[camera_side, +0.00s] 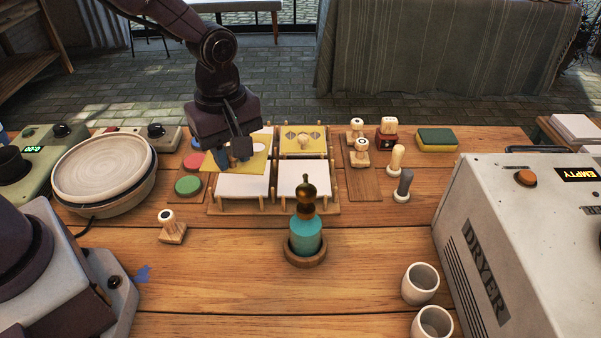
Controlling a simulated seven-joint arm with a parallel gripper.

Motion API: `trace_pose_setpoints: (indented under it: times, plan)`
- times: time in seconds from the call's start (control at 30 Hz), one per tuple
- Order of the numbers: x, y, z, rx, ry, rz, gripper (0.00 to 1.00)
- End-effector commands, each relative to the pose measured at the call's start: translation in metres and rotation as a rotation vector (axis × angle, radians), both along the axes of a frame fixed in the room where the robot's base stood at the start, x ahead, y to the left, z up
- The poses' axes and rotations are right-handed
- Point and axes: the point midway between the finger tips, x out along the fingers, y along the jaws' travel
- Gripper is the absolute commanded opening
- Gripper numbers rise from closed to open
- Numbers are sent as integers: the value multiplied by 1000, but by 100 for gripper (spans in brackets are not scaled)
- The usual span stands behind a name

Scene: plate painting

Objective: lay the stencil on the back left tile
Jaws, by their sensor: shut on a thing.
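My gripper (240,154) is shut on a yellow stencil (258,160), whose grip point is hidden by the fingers. The stencil is above the left side of the tile rack (325,209), a little tilted in the picture. The back left tile (265,134) is white and mostly hidden behind the stencil and gripper. I cannot tell whether the stencil touches it. The front left tile (243,188) is white and partly overlapped in view by the stencil. The front right tile (303,176) is white and bare.
Red and green pads (188,185) sit just left of the rack. A teal bottle (306,236) stands in front of it. Wooden stamps (360,152) stand to the right. A round wheel (103,167) is at left, a dryer (520,240) at right.

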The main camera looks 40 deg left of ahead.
Motion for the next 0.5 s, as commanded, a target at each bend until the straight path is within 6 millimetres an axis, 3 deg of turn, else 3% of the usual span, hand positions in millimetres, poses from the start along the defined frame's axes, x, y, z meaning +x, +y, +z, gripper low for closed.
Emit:
trace_pose_setpoints:
  times: [0.17,0.5]
  plan:
    - [9,0,-3,1,1,84,4]
    - [85,-15,-39,1,2,90,4]
